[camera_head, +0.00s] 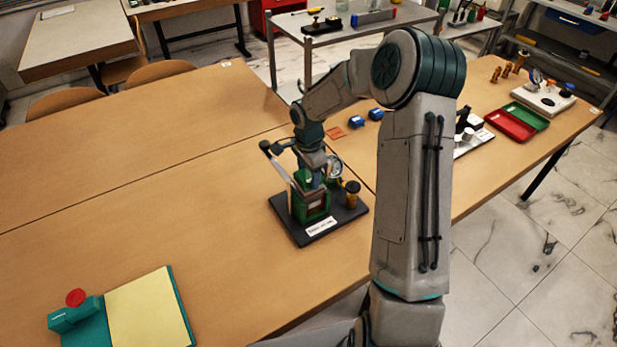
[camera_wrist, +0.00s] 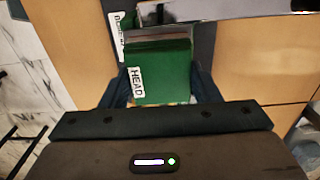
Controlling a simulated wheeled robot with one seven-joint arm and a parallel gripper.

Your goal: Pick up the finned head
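The finned head is a green block with a white HEAD label in the wrist view (camera_wrist: 165,75). It lies between the two dark fingers of my gripper (camera_wrist: 158,88). The fingers are close along its left and right sides; I cannot tell whether they press on it. In the head view my gripper (camera_head: 311,180) points down over the green part (camera_head: 312,209) on the gauge rig. The rig's black base (camera_head: 293,229) rests on the wooden table. My gripper and arm hide much of the green part's top.
On the rig are a lever (camera_head: 277,165), a round gauge (camera_head: 335,170) and a brass-and-black knob (camera_head: 352,194). A teal-and-yellow pad (camera_head: 150,310) lies at the front left. Blue pieces (camera_head: 357,121) and red and green trays (camera_head: 511,124) lie behind.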

